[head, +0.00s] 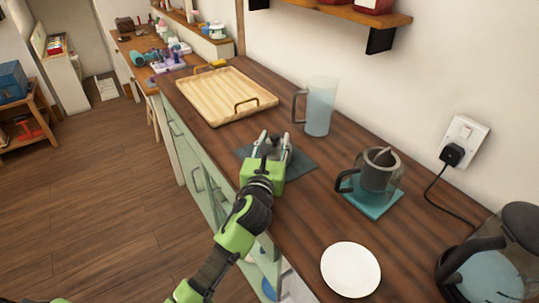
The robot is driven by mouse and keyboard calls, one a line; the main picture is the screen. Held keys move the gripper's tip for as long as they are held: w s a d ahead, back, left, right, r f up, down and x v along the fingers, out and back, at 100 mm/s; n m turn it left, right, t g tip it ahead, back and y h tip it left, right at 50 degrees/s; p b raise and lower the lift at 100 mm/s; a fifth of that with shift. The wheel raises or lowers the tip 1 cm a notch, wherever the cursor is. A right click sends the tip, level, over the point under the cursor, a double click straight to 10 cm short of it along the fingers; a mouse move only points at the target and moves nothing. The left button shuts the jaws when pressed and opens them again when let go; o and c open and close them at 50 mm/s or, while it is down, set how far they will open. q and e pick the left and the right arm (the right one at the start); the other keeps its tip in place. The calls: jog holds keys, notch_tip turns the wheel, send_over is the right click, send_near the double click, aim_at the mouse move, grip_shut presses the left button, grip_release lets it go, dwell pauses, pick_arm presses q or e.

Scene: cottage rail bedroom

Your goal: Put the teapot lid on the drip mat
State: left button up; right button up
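A dark grey square mat (304,167), which looks like the drip mat, lies flat on the wooden counter. My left gripper (273,142) is low over the mat's left part, with its fingers apart. A small grey shape shows between the fingers; I cannot tell whether it is the teapot lid or part of the gripper. A glass teapot (396,186) with a dark handle stands on a teal mat (374,207) to the right, with a grey infuser (378,174) in its top. I see no lid clearly elsewhere. My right gripper is out of view.
A frosted jug (319,108) stands behind the mat. A wooden tray (225,95) lies to the left. A white plate (350,269) and a kettle (490,267) are at the near right. Bare counter lies between mat and plate.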

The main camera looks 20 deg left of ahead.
pick_arm(q)
jog(key=s, duration=0.3)
jog(key=s+d, duration=0.1)
jog(key=s, duration=0.6)
jog(key=shift+s+d, duration=0.15)
jog(key=shift+s, duration=0.15)
